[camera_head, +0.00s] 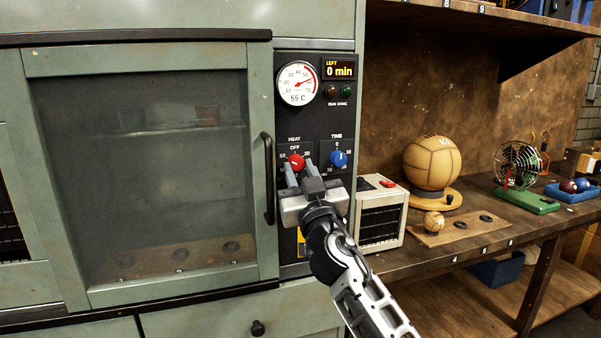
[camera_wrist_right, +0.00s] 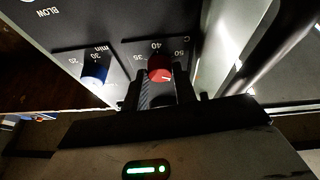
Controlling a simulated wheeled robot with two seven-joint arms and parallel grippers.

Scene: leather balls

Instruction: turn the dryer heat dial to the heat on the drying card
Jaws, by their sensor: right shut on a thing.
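The red heat dial (camera_head: 296,161) is on the dryer's dark control panel, under the word HEAT and the OFF mark. It also shows in the right wrist view (camera_wrist_right: 160,67), with 35, 40 and 50 printed around it. My right gripper (camera_head: 299,172) is shut on this dial, one finger on each side; it also shows in the right wrist view (camera_wrist_right: 161,84). Part of the heat scale is hidden by my fingers, and I cannot tell the dial's exact setting. I cannot make out a drying card. My left gripper is not in view.
The blue time dial (camera_head: 338,159) sits close to the right of my gripper. A round gauge (camera_head: 297,83) marked 55 C and a display (camera_head: 341,70) reading 0 min are above. The black door handle (camera_head: 267,178) is close on the left. A cream box (camera_head: 380,217) stands at the right.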

